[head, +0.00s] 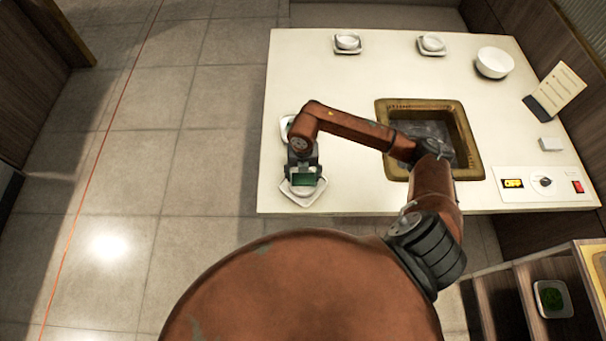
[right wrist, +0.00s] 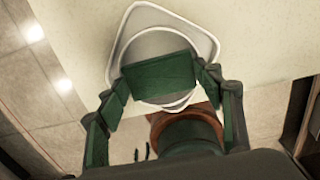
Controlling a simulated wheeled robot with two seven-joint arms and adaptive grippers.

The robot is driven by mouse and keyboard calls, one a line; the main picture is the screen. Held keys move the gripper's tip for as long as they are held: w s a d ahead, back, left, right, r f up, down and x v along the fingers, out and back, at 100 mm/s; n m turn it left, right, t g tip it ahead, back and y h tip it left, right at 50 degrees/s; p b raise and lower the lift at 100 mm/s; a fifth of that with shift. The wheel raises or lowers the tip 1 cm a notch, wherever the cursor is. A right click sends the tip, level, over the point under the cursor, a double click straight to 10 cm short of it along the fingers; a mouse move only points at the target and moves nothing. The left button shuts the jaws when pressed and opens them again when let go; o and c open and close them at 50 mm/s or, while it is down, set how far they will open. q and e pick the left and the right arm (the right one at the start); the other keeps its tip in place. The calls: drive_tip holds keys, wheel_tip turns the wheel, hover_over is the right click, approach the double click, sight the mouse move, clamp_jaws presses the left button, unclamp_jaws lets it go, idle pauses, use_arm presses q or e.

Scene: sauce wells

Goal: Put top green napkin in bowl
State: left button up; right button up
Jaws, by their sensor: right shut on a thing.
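My right gripper (head: 304,178) is shut on a green napkin (right wrist: 155,76) and holds it level between its fingertips. The napkin also shows as a small green patch in the head view. Below it is a white bowl (right wrist: 160,43) on a rounded-square white saucer (right wrist: 199,22), at the table's near left corner. The napkin and gripper cover much of the bowl in both views. The napkin appears above the bowl; I cannot tell whether they touch. My left gripper is not in view.
Another white dish (head: 285,127) is partly behind my arm. Two bowls on saucers (head: 347,41) (head: 432,44) stand at the far edge, a larger white bowl (head: 494,63) at far right. A brown-rimmed well (head: 389,170) is mid-table. A dish with green contents (head: 553,298) sits lower right.

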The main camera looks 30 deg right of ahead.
sight(303, 178)
drive_tip(key=shift+f, duration=0.15)
drive_tip(key=o, duration=0.8)
drive_tip(key=shift+o, duration=0.2)
drive_tip(key=shift+r+p, duration=0.3)
drive_tip(key=shift+r, duration=0.25)
wheel_tip(303, 178, up, 12)
